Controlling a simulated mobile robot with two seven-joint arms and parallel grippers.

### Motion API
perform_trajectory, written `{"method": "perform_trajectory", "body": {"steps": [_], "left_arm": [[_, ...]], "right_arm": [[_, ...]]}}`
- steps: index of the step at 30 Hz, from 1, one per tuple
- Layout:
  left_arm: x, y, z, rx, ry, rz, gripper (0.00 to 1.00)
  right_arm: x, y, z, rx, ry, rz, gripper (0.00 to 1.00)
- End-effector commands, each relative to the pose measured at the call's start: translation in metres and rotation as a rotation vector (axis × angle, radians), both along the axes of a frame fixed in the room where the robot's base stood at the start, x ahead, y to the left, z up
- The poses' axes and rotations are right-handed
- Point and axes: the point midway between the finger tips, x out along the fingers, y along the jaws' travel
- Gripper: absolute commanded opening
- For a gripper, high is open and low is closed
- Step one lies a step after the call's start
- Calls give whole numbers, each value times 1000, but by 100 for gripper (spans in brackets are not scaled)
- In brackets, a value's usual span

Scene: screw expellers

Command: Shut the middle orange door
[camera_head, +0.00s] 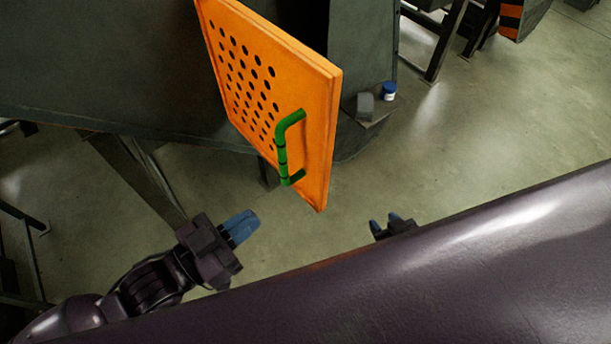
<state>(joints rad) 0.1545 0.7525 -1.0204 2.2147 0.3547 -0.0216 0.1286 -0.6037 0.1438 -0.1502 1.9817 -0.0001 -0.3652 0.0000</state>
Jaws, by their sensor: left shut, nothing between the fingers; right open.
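The orange door (306,84) stands swung out from the dark grey machine in the upper middle of the head view. It has rows of round holes and a green handle (283,150) near its free edge. My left gripper (246,226) is shut and empty, below and to the left of the handle, apart from the door. My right gripper (386,222) is open, below and to the right of the door, apart from it. Its lower part is hidden behind a large dark surface in the foreground.
The grey machine body (110,70) fills the upper left, with a slanted support leg below. A small blue-capped white jar (389,91) and a grey block (365,106) sit on a ledge right of the door. Open concrete floor (480,130) lies to the right.

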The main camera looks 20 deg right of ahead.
Motion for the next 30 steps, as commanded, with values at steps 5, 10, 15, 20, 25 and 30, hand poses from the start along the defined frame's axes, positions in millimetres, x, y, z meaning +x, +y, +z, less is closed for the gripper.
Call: {"method": "perform_trajectory", "body": {"steps": [5,10,15,20,25,30], "left_arm": [[9,-23,1,-2,-3,0,0],[20,-47,2,-2,-3,0,0],[30,-72,2,-1,-3,1,0],[39,-95,1,0,-2,1,0],[46,-112,0,2,-1,1,0],[50,-120,0,3,-2,1,0]], "right_arm": [[8,0,10,-4,-20,6,41],[9,0,15,-4,-26,6,41],[8,0,16,-2,-24,4,41],[4,1,15,3,-15,-1,41],[-1,1,12,5,-4,-5,41],[-1,1,12,5,-2,-5,41]]}}
